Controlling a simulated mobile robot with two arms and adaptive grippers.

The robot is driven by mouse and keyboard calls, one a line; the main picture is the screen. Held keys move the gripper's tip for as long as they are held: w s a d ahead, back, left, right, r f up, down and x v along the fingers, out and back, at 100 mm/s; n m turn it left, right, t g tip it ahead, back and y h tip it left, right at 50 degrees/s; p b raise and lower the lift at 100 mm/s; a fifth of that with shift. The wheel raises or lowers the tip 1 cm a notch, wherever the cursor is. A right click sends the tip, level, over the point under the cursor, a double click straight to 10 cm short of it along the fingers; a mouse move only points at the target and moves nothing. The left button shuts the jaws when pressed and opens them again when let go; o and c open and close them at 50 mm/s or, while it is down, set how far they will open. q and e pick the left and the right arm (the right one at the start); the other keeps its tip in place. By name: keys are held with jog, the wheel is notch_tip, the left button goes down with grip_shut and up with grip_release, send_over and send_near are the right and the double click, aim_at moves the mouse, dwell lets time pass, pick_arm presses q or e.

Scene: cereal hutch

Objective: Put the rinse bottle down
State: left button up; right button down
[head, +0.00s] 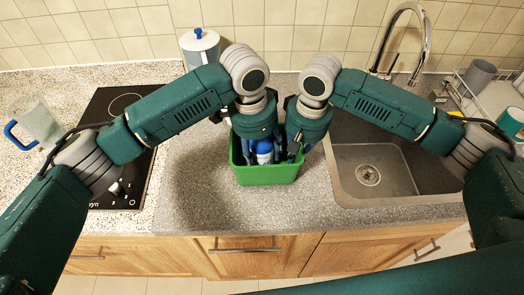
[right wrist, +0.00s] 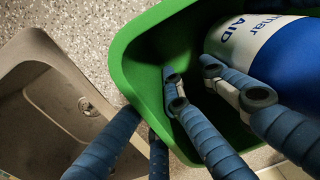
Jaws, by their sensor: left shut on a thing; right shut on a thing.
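The rinse bottle (head: 264,157), blue and white, stands inside the green caddy (head: 268,175) on the counter. In the right wrist view its label (right wrist: 255,38) and blue side show at the upper right. My left gripper (head: 260,143) is directly above, its fingers around the bottle and shut on it. My right gripper (head: 299,152) is shut on the caddy's right wall, one finger inside and one outside. That wall also shows in the right wrist view (right wrist: 140,75). The bottle's base is hidden, so I cannot tell whether it touches the caddy floor.
The sink (head: 400,170) with its tap (head: 424,35) lies to the right. A black hob (head: 115,190) and a clear jug with a blue handle (head: 38,122) are on the left. A blue-lidded canister (head: 200,47) stands behind. The counter in front of the caddy is clear.

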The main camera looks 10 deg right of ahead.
pick_arm(q)
jog(key=o, duration=1.5)
jog(key=shift+d+f, duration=0.1)
jog(key=shift+d, duration=0.1)
jog(key=shift+c, duration=0.2)
pick_arm(e)
jog(key=shift+d, duration=0.15)
pick_arm(q)
jog(key=r, duration=0.4)
jog(key=a+r, duration=0.1)
jog(key=r, duration=0.7)
jog(key=shift+s+a+r, duration=0.1)
jog(key=shift+s+a, duration=0.15)
jog(key=shift+s, duration=0.05)
pick_arm(e)
jog(key=c, duration=1.8)
grip_release()
jog(key=shift+c, duration=0.2)
jog(key=shift+r, duration=0.15)
notch_tip(320, 180, up, 12)
jog(key=shift+d, duration=0.35)
